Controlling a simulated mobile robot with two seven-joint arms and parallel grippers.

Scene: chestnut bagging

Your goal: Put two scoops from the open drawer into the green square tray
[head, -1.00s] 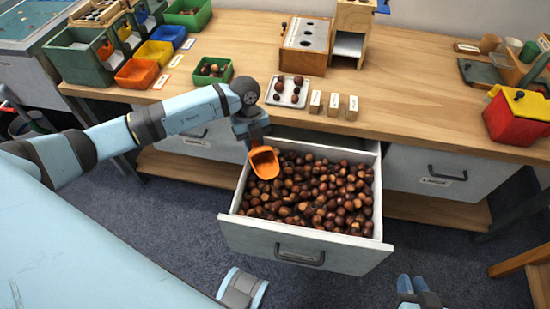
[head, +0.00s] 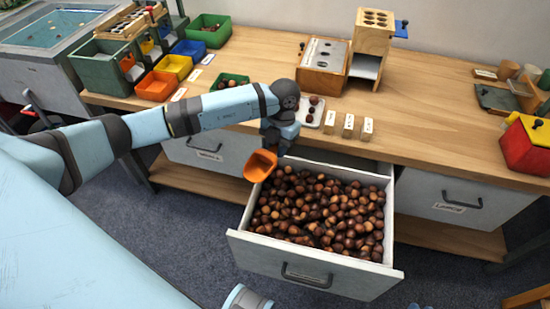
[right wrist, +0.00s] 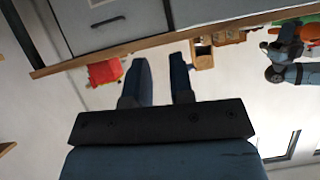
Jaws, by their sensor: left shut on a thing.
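My left gripper (head: 276,137) is shut on an orange scoop (head: 260,166). The scoop hangs over the back left rim of the open drawer (head: 352,283), its mouth towards the camera; I see no chestnuts in it. The drawer is full of brown chestnuts (head: 318,212). A small green tray (head: 244,77) on the bench, with a few chestnuts, is partly hidden behind my left arm. My right gripper (right wrist: 160,78) shows in the right wrist view with its fingers apart and nothing between them.
A white tray (head: 316,103) with chestnuts and several small label blocks (head: 348,126) stand behind the drawer. Coloured bins (head: 157,86) are at the left. A wooden box (head: 325,67) is at the back, a red bin (head: 525,147) at the right. The bench middle right is clear.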

